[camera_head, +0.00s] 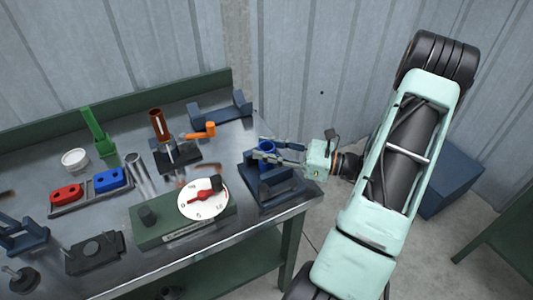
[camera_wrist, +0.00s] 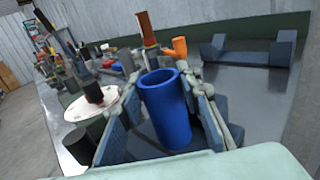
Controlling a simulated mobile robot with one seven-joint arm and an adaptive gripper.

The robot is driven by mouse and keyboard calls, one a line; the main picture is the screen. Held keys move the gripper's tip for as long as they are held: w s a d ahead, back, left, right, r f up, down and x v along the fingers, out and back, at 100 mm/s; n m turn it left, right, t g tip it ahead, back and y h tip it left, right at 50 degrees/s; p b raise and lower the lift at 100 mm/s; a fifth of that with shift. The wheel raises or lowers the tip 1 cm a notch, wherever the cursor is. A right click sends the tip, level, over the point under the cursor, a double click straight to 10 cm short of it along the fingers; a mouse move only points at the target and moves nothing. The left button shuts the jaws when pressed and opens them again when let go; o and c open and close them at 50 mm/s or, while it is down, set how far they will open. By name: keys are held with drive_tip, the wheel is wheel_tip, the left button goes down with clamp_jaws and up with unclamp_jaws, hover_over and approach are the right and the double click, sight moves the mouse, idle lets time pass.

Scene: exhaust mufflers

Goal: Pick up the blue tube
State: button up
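The blue tube (camera_head: 266,158) stands upright in a dark blue-grey holder (camera_head: 270,194) at the right front corner of the workbench. In the wrist view, the tube (camera_wrist: 168,112) shows large in the middle, its open top facing up. My gripper (camera_head: 265,150) reaches in from the right at the height of the tube's upper part. In the wrist view, my gripper's fingers (camera_wrist: 166,95) stand on both sides of the tube. A gap shows on the left side; whether the right finger touches is unclear.
A green box with a white dial (camera_head: 203,200) stands just left of the holder. A brown tube (camera_head: 158,124), an orange part (camera_head: 200,131) and an empty blue-grey bracket (camera_head: 221,113) are behind. Red (camera_head: 66,194) and blue blocks (camera_head: 110,179) lie farther left.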

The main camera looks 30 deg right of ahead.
drive_tip(key=c, duration=0.7)
drive_tip(key=shift+o, duration=0.2)
drive_tip(key=shift+r, duration=0.1)
